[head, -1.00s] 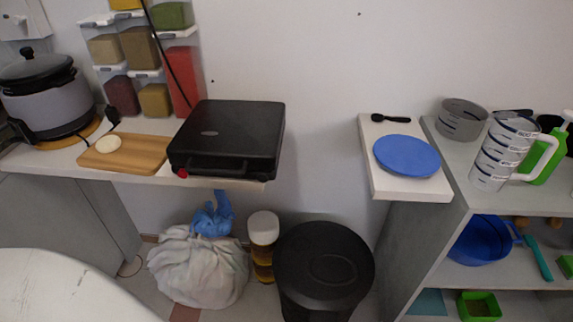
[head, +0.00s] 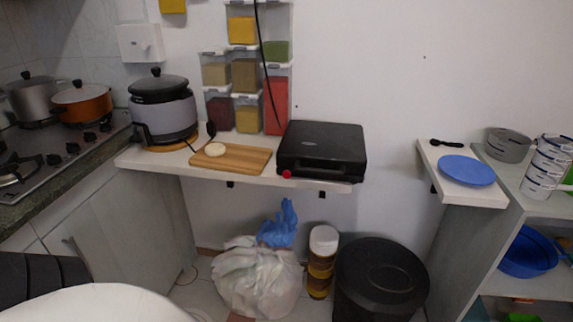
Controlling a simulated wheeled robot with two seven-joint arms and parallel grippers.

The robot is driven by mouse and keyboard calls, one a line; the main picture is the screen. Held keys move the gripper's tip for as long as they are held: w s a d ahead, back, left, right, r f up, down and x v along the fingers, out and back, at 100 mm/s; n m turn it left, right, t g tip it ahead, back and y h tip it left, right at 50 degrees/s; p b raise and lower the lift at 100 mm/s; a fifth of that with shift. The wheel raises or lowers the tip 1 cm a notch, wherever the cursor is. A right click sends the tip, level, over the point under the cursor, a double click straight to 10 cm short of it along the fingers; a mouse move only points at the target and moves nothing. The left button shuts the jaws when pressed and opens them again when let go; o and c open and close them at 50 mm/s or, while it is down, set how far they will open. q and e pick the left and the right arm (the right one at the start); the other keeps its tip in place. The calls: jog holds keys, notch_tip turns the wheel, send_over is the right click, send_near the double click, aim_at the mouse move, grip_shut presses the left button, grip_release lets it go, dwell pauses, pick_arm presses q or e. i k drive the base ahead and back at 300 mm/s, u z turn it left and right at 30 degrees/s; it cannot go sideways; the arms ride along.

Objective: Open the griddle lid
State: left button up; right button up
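The black griddle (head: 322,148) sits at the right end of the white wall shelf, with its lid down. Its front handle bar (head: 318,164) faces me, and a red knob (head: 287,174) shows at its front left corner. A black cord hangs down the wall behind it. Neither of my grippers is in view, so their state does not show.
Left of the griddle are a cutting board (head: 231,159) with a pale round piece and a cooker (head: 163,107). Spice dispensers (head: 243,75) hang above. Below stand a white bag (head: 258,277) and a black bin (head: 382,280). A stove (head: 50,150) is far left.

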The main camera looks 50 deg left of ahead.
aim_at(328, 149)
jog(key=u, duration=1.05)
jog(key=i, duration=0.2)
jog(key=u, duration=0.2)
